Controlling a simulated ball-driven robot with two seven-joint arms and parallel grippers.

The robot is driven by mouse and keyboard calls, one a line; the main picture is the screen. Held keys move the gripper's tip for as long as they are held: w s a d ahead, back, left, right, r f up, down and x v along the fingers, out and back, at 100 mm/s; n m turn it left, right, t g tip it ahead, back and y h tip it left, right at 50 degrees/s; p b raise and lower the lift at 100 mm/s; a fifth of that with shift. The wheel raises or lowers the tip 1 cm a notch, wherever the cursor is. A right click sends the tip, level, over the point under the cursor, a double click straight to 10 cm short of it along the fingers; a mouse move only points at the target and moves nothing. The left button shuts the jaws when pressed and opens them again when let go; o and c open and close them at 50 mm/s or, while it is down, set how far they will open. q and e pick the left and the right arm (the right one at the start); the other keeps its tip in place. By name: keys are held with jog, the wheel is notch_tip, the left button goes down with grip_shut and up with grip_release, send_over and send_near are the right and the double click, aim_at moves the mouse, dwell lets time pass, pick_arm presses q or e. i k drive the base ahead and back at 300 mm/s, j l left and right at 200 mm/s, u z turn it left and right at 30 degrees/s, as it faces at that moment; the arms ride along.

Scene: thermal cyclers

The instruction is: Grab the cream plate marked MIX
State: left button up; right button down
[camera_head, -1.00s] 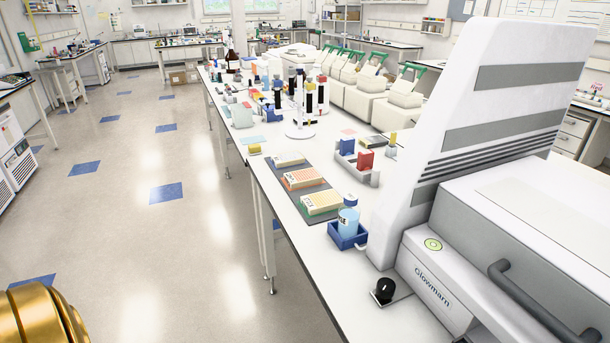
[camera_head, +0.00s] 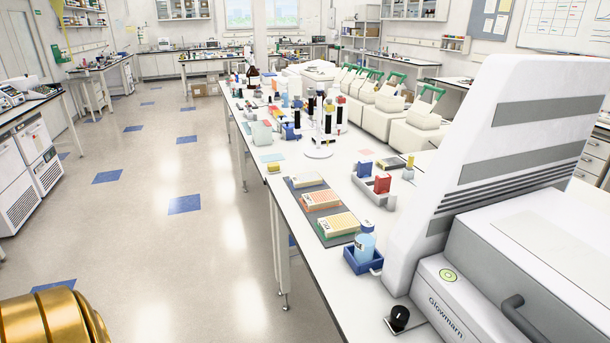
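Three plates lie in a row on a dark grey mat (camera_head: 333,241) near the left edge of the long white bench. The nearest plate (camera_head: 338,224) is cream to pale yellow with a green lower edge and a dark-lettered end label. The middle plate (camera_head: 321,199) has an orange top. The far plate (camera_head: 306,180) is pale cream with a small dark label. The lettering is too small for me to read surely, so I cannot tell which says MIX. Neither gripper shows; nothing touches the plates.
A blue holder with a light blue bottle (camera_head: 364,246) stands close right of the nearest plate. A grey rack (camera_head: 375,190) with blue and red boxes lies behind. The large white Glowmarn machine (camera_head: 500,150) fills the right. The floor left of the bench is clear.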

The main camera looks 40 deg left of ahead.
aim_at(306, 179)
jog(key=i+j, duration=0.15)
jog(key=j, duration=0.25)
jog(key=i+j+z, duration=0.1)
jog(key=j, duration=0.35)
jog(key=i+j, duration=0.2)
jog(key=j, duration=0.2)
jog(key=i+j+z, duration=0.1)
jog(key=j, duration=0.35)
